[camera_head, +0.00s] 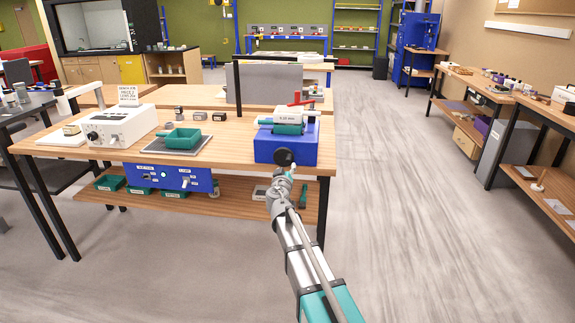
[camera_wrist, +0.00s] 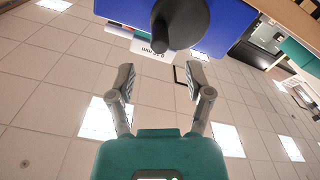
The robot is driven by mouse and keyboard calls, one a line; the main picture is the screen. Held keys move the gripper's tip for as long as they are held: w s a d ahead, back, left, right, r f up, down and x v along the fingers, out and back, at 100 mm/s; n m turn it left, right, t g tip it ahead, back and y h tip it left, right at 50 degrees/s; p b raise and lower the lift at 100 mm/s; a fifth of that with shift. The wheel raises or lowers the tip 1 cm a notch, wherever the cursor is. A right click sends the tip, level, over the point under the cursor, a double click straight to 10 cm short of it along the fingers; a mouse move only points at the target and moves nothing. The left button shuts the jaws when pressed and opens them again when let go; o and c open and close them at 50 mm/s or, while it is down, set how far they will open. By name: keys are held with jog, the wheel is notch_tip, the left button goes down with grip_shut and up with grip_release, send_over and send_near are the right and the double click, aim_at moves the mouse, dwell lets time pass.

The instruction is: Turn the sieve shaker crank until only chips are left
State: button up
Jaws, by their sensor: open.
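The sieve shaker (camera_head: 286,150) is a blue box at the right end of the wooden bench, with a teal and white labelled sieve (camera_head: 289,128) on top. Its crank (camera_head: 283,157) is a black disc on the front face. In the wrist view the crank (camera_wrist: 188,18) shows at the top, with a dark handle knob (camera_wrist: 160,38) sticking out toward me. My gripper (camera_wrist: 157,84) is open and empty, its fingers just short of the knob and apart from it. In the head view my gripper (camera_head: 290,172) is just below the crank. The sieve's contents cannot be made out.
A blue control panel (camera_head: 170,177) hangs under the bench front. The floor to the right is clear.

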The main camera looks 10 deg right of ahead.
aim_at(288, 162)
jog(key=shift+v, duration=2.15)
jog(key=shift+w+n, duration=0.1)
jog(key=shift+n, duration=0.2)
jog(key=n, duration=0.4)
jog(key=w+n, duration=0.1)
jog(key=n, duration=0.4)
jog(key=w+n, duration=0.1)
jog(key=n, duration=0.4)
jog(key=shift+w+d, duration=0.1)
jog(key=shift+d, duration=0.2)
jog(key=shift+w, duration=0.2)
jog(key=shift+x, duration=4.5)
